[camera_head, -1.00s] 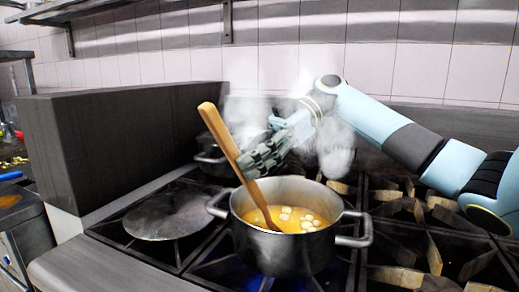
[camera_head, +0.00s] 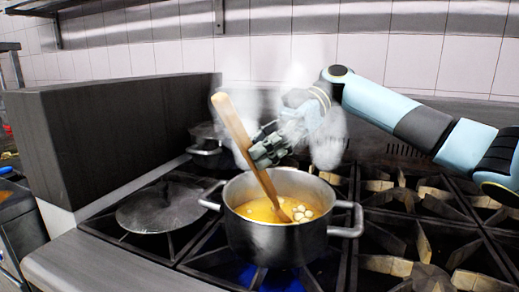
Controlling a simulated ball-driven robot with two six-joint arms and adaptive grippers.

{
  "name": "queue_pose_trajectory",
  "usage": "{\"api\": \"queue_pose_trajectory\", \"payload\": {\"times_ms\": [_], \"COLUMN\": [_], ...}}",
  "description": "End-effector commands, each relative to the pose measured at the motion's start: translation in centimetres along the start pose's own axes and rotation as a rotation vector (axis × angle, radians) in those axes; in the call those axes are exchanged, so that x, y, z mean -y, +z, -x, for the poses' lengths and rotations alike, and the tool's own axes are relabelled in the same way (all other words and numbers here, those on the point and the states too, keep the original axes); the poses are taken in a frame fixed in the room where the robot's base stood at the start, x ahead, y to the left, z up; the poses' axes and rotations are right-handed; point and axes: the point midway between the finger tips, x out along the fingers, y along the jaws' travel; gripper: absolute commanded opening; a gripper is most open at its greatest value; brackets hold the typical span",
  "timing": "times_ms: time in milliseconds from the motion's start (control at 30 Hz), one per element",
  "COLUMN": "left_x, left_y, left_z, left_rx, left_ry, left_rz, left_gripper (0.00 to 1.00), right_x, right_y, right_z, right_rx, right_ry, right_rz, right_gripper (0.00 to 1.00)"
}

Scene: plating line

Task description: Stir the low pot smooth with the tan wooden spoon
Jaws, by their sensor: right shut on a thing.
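The low pot (camera_head: 275,240) is a steel pot with two side handles, standing on a burner with a blue flame under it. It holds orange-yellow liquid (camera_head: 258,208) with several pale lumps gathered at the right side. The tan wooden spoon (camera_head: 233,125) leans to the upper left, its lower end dipped in the liquid. My right gripper (camera_head: 262,152) is shut on the spoon's handle above the pot's back rim. Steam partly blurs the gripper and wrist. My left gripper is not in view.
A round dark lid (camera_head: 160,207) lies on the stove left of the pot. Another pot (camera_head: 207,150) stands behind, near the dark upright panel (camera_head: 120,130). Empty burner grates (camera_head: 415,225) are on the right. A wall shelf (camera_head: 55,8) is at the upper left.

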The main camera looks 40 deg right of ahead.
Motion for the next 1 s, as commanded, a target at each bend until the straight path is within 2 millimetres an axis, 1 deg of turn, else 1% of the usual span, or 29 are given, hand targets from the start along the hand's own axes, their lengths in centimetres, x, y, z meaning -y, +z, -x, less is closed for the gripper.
{"api": "queue_pose_trajectory", "payload": {"times_ms": [33, 100, 1000], "left_x": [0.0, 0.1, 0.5], "left_y": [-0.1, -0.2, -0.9], "left_z": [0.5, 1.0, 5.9], "left_rx": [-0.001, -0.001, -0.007], "left_ry": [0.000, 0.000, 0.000], "left_rz": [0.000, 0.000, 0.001], "left_gripper": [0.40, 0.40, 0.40], "right_x": [0.0, -0.1, -0.3], "right_y": [-0.7, -1.4, -9.2], "right_z": [0.1, 0.1, 0.0], "right_rx": [-0.001, -0.001, 0.000], "right_ry": [0.000, 0.000, 0.000], "right_rz": [0.003, 0.003, 0.001], "right_gripper": [0.00, 0.00, 0.00]}}
